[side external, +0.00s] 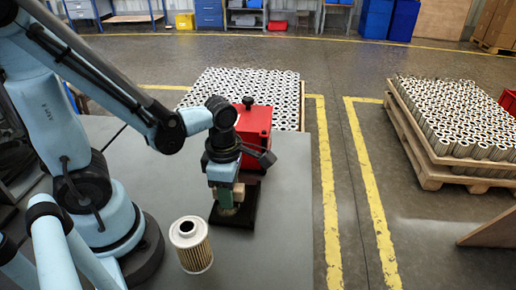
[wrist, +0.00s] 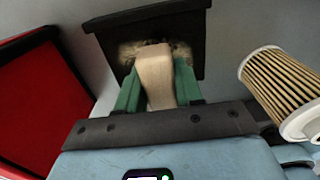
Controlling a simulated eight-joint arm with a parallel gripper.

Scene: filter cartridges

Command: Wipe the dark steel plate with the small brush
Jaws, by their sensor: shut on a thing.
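The dark steel plate (side external: 246,207) lies on the grey worktop below my gripper (side external: 227,201); it also shows in the wrist view (wrist: 194,42). My gripper's green fingers (wrist: 154,92) are shut on the pale wooden handle of the small brush (wrist: 155,75). The brush points down, with its light bristles spread out at the plate, apparently touching it. The handle partly hides the bristles in the wrist view. In the side view the fingers hide most of the brush.
A pleated filter cartridge (side external: 194,250) stands on the worktop in front of the plate, close to my gripper. A red box (side external: 258,135) stands just behind the plate. The worktop (side external: 285,220) is clear to the right. Pallets of cartridges (side external: 455,150) stand beyond.

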